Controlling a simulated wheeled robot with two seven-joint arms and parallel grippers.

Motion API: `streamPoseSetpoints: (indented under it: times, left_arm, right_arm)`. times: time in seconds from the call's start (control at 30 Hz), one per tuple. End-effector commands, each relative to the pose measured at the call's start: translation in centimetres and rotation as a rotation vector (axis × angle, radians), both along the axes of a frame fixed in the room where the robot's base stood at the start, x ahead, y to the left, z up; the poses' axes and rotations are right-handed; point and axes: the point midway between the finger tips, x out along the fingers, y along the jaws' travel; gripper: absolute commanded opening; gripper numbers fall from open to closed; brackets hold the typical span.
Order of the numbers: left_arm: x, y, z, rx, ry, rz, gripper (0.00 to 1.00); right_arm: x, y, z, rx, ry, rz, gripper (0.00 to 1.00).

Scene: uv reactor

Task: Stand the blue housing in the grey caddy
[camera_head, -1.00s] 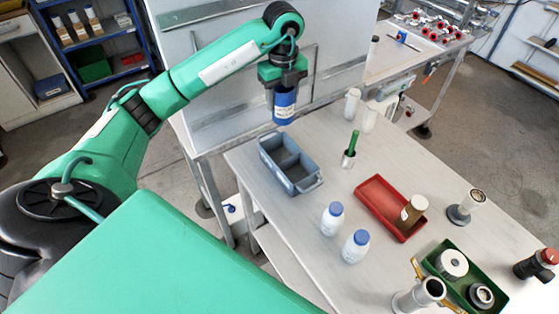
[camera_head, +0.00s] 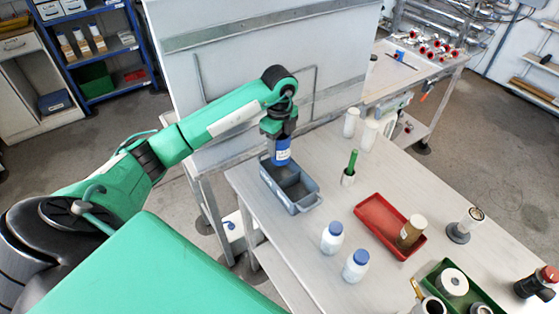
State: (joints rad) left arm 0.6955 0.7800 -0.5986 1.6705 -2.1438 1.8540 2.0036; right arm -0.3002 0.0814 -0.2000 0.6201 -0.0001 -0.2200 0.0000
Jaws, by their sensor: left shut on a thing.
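The blue housing (camera_head: 279,152) is an upright blue cylinder with a white label. My left gripper (camera_head: 277,136) is shut on its upper end and points down. The grey caddy (camera_head: 305,203) is an open tray with a divider, near the table's left edge. The housing is over the caddy's far compartment, and its lower end overlaps the caddy's far rim in the picture. I cannot tell whether it touches the caddy floor. My right gripper is not in view.
Two white bottles with blue caps (camera_head: 332,236) stand in front of the caddy. A green-handled tool stands in a small cup (camera_head: 348,177) to its right. A red tray (camera_head: 382,214) with a brown jar (camera_head: 410,232) lies further right. A grey panel (camera_head: 240,60) stands behind the arm.

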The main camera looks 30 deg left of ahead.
Motion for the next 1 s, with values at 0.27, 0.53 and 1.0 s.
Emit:
streamPoseSetpoints:
  times: [0.27,0.53,1.0]
  left_arm:
    - [0.0,0.0,-4.5,-0.001,0.0,-0.001,0.23]
    - [-0.1,-0.1,-7.1,-0.002,0.003,0.0,0.23]
    - [0.0,0.0,-9.4,0.0,-0.001,-0.001,0.23]
  right_arm:
    - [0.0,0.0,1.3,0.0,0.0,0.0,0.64]
    - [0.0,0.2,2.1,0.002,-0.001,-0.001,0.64]
    - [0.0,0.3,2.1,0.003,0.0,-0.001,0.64]
